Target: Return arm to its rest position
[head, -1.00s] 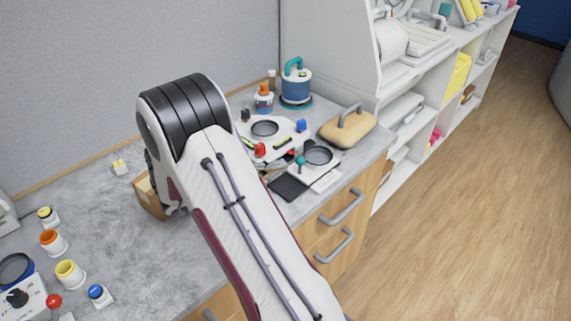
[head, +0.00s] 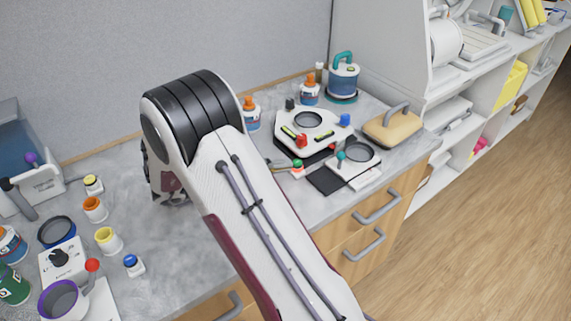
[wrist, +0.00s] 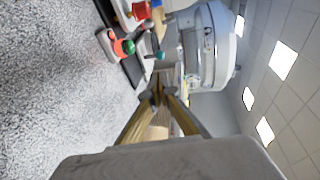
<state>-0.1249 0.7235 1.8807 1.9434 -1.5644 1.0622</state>
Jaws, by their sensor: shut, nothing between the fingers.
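My arm crosses the middle of the head view, its black-banded joint above the grey counter (head: 190,235). In that view my gripper is mostly hidden; only a dark part of the wrist shows at the left, below the joint. In the wrist view my gripper (wrist: 158,95) is shut, its two tan fingers meeting at the tips with nothing held. The fingertips are apart from the counter things seen beyond them.
A white device with a round dark window (head: 308,119) and a tan block with a grey handle (head: 392,128) stand right of my arm. Several small jars and a purple-rimmed cup (head: 60,299) stand at left. A large white machine (wrist: 208,45) shows in the wrist view.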

